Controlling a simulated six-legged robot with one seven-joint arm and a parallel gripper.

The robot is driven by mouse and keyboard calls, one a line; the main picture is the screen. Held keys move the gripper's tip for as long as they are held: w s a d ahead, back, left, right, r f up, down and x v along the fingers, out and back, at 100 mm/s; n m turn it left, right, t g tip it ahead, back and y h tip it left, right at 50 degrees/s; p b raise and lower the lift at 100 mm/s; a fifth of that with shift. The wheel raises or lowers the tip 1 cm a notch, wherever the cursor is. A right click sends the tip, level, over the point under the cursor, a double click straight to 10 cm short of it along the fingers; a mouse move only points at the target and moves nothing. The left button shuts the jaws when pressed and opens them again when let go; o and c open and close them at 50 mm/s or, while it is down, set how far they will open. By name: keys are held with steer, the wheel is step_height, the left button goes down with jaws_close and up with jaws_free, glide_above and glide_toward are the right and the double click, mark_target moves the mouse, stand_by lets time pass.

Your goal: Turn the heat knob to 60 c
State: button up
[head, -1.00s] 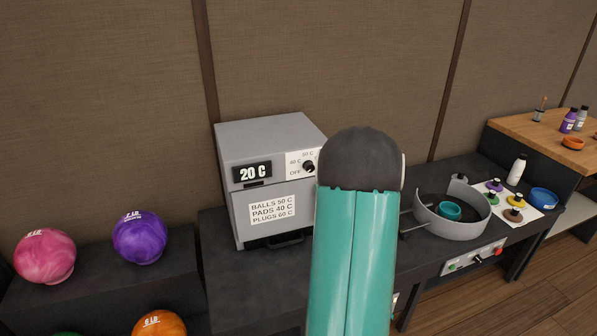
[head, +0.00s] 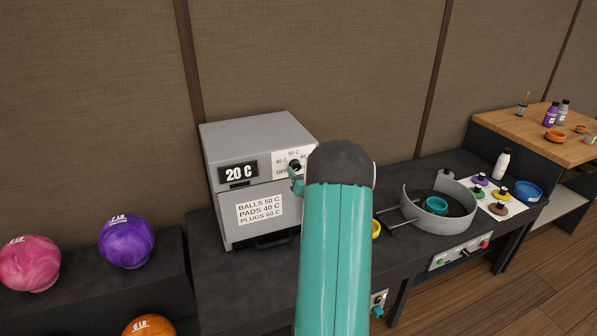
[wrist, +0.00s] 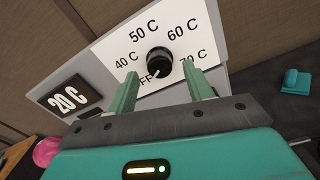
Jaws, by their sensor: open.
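The heat knob (wrist: 160,62) is a black round knob on a white dial plate (wrist: 120,55), marked OFF, 40 C, 50 C, 60 C and 70 C. A pale mark on its lower edge appears to point toward OFF. The knob also shows in the head view (head: 294,165) on the grey heater box (head: 260,135). The display (head: 238,173) reads 20 C. My gripper (wrist: 163,80) is open, its two teal fingers either side of and just below the knob in the wrist view. Whether they touch it I cannot tell. In the head view my arm hides most of the gripper.
A sign (head: 259,208) on the heater lists balls 50 C, pads 40 C, plugs 60 C. A grey ring-shaped holder (head: 437,216) with a teal cup stands to the right on the dark bench. A purple ball (head: 126,241) and others sit at left.

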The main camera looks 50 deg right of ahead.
steer(key=shift+x, duration=0.9)
steer(key=c, duration=1)
